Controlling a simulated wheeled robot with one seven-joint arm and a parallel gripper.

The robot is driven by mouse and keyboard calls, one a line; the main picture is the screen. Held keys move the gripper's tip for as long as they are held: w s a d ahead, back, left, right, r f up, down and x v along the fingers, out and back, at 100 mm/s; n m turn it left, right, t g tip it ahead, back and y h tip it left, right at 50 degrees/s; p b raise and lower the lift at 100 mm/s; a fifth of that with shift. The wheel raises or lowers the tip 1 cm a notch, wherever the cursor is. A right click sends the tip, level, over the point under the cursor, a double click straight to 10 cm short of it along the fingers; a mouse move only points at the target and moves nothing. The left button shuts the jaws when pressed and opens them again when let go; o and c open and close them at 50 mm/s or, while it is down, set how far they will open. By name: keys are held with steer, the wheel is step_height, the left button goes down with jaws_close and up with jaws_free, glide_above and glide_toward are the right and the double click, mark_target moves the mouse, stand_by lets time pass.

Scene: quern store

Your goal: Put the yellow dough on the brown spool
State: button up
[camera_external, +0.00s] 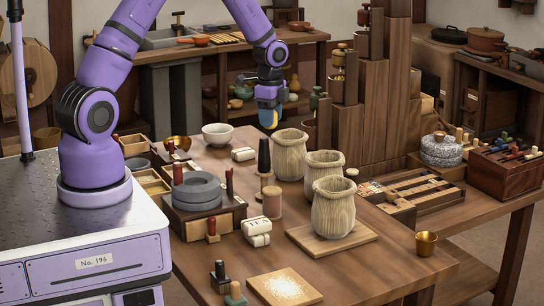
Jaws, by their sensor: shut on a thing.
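My gripper (269,112) hangs in the air above the far part of the wooden table, behind the pale ribbed jars. It is shut on the yellow dough (274,119), which shows only as a small patch of yellow, mostly hidden by the bluish fingers. The brown spool (272,203) stands upright on the table, to the left of the front jar and well below and nearer the camera than my gripper. Nothing clearly shows resting on top of the spool.
A tall dark-handled tool (264,160) stands just behind the spool. Ribbed jars (334,208) stand to its right, white blocks (257,230) in front, and a grey stone quern (197,190) to its left. A stepped wooden tower (372,110) rises at the right back.

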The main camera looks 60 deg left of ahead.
steer(key=m, duration=0.1)
glide_above(273, 189)
steer(key=shift+s+f, duration=0.1)
steer(key=shift+f, duration=7.4)
steer(key=shift+f, duration=0.1)
steer(key=o, duration=0.9)
steer(key=shift+o, duration=0.2)
